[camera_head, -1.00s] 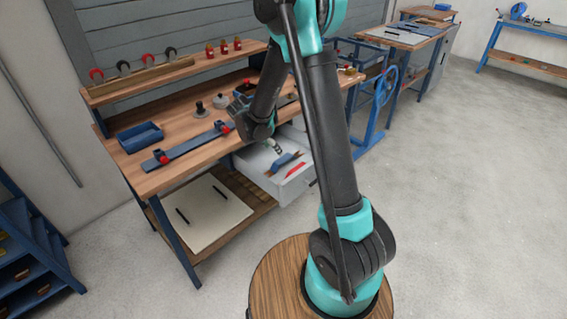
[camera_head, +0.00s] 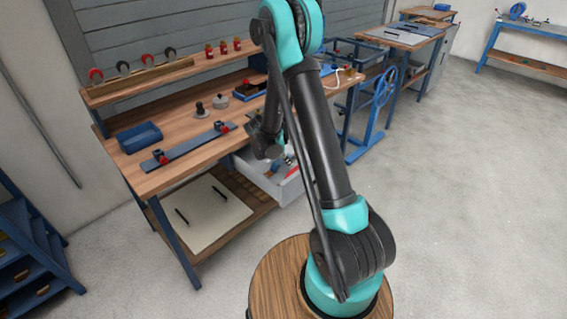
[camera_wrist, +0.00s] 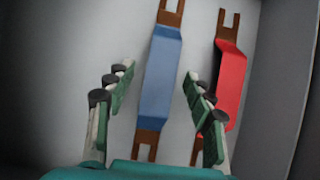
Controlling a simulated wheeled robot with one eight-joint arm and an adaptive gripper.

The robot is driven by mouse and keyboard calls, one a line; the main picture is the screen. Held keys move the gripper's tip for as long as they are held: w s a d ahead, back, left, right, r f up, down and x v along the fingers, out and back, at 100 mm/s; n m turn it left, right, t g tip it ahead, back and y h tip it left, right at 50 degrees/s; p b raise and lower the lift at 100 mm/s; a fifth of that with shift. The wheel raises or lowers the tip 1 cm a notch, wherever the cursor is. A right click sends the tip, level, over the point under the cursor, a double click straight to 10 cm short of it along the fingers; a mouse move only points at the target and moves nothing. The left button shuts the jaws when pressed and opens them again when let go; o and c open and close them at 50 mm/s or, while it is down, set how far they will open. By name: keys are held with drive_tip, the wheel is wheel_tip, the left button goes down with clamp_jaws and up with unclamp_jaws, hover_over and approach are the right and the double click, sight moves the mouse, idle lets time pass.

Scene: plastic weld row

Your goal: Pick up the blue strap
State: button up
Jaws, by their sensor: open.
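The blue strap (camera_wrist: 161,78) lies lengthwise in the wrist view, with brown forked ends. It rests on the pale floor of the open grey drawer (camera_head: 286,190). My gripper (camera_wrist: 155,90) is open, with one finger to the left of the blue strap and one to its right. No finger visibly touches the blue strap. In the head view my arm hides most of the drawer's inside, and the blue strap is hard to make out there.
A red strap (camera_wrist: 230,78) with brown ends lies right of the blue one, close to my right finger. The drawer's side wall (camera_wrist: 279,80) rises beyond it.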

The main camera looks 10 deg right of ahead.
drive_tip(key=shift+f, duration=0.1)
drive_tip(key=shift+c, duration=0.2)
clamp_jaws()
